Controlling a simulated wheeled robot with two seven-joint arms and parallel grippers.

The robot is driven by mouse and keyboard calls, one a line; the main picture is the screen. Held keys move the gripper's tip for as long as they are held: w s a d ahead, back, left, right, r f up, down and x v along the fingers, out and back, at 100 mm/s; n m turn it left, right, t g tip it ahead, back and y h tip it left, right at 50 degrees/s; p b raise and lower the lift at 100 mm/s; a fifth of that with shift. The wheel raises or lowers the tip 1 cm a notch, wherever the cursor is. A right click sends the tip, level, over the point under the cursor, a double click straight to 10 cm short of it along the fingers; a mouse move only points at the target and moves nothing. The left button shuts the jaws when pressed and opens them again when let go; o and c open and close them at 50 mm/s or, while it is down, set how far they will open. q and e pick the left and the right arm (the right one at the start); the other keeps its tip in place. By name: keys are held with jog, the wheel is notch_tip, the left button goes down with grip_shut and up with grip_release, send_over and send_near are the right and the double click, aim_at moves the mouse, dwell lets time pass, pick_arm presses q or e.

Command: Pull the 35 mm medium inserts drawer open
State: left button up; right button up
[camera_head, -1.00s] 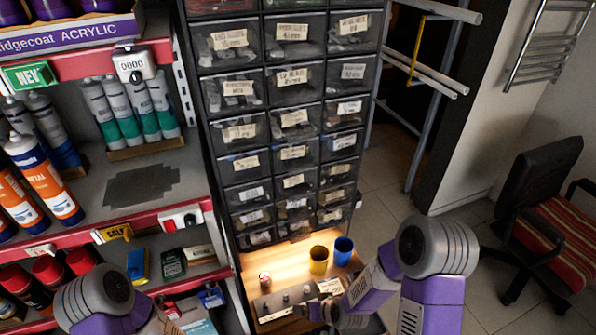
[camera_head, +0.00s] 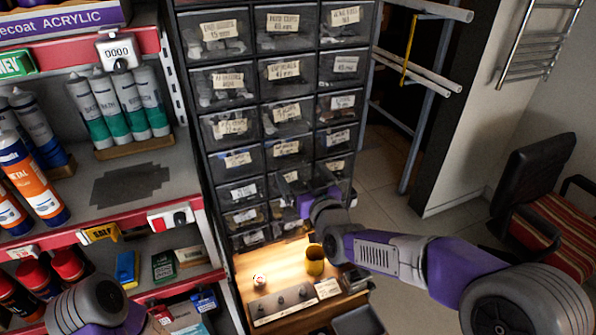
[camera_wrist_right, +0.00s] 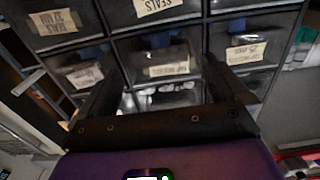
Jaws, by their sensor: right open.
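A tall cabinet of dark clear-fronted drawers (camera_head: 283,70) with paper labels stands in the middle of the head view. Most labels are too small to read, so I cannot tell which is the 35 mm medium inserts drawer. My right gripper (camera_head: 296,188) is open in front of the lower drawers, its arm hiding part of the right column. In the right wrist view, upside down, the open fingers (camera_wrist_right: 165,78) stand either side of a labelled drawer front (camera_wrist_right: 150,58). I cannot tell whether they touch it. My left arm shows at bottom left; its gripper is out of view.
A lit wooden ledge (camera_head: 245,285) below the drawers holds a yellow cup (camera_head: 315,261) and a row of knobs. Red-edged shelves with tubes (camera_head: 115,105) stand close on the left. A chair (camera_head: 545,190) stands at right, with floor between.

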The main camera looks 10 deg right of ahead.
pick_arm(q)
jog(key=shift+f, duration=0.1)
pick_arm(e)
jog(key=shift+w+a, duration=0.15)
jog(key=shift+w, duration=0.55)
jog(key=shift+w+a, duration=0.1)
jog(key=shift+w, duration=0.6)
jog(key=shift+c, duration=0.3)
